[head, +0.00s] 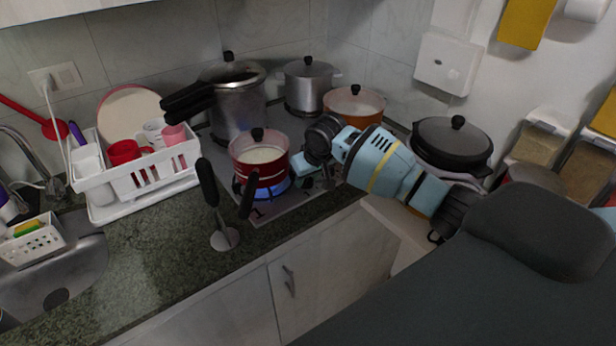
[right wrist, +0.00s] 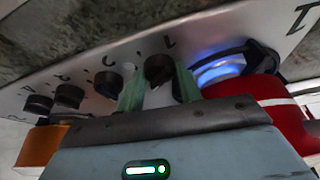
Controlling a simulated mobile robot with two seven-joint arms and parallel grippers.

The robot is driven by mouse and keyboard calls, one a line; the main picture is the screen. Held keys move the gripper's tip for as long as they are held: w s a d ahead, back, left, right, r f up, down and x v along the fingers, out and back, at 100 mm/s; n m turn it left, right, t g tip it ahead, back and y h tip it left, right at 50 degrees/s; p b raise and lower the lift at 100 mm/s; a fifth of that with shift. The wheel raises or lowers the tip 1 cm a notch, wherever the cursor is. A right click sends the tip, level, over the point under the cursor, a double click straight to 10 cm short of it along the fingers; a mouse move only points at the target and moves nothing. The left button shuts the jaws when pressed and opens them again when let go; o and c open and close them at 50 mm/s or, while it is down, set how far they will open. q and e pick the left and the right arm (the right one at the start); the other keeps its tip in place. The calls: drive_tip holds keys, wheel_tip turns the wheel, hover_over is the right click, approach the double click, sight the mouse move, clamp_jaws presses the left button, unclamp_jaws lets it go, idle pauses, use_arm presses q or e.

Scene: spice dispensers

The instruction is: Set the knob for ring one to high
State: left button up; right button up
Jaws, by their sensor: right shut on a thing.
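The hob (head: 280,205) has a row of black knobs along it. In the right wrist view, a black knob (right wrist: 158,68) sits between the two green fingers of my right gripper (right wrist: 160,88), which is shut on it. A small mark like a "1" is printed beside this knob. Another large "1" is printed near the burner with the blue flame (right wrist: 217,70). The red pot (head: 259,165) stands over this flame. In the head view, the right gripper (head: 308,171) is at the hob, right of the red pot; its fingertips are small there. My left gripper is not in view.
Other black knobs (right wrist: 68,95) line up left of the held one. An orange pot (head: 354,103), a steel pot (head: 308,85) and a pressure cooker (head: 236,103) stand behind. A lidded black pan (head: 451,147) is at right.

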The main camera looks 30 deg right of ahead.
drive_tip(key=o, duration=1)
drive_tip(key=shift+r, duration=0.1)
drive_tip(key=v, duration=0.7)
drive_tip(key=shift+s+r, duration=0.2)
drive_tip(key=shift+r, duration=0.15)
drive_tip(key=shift+f, duration=0.1)
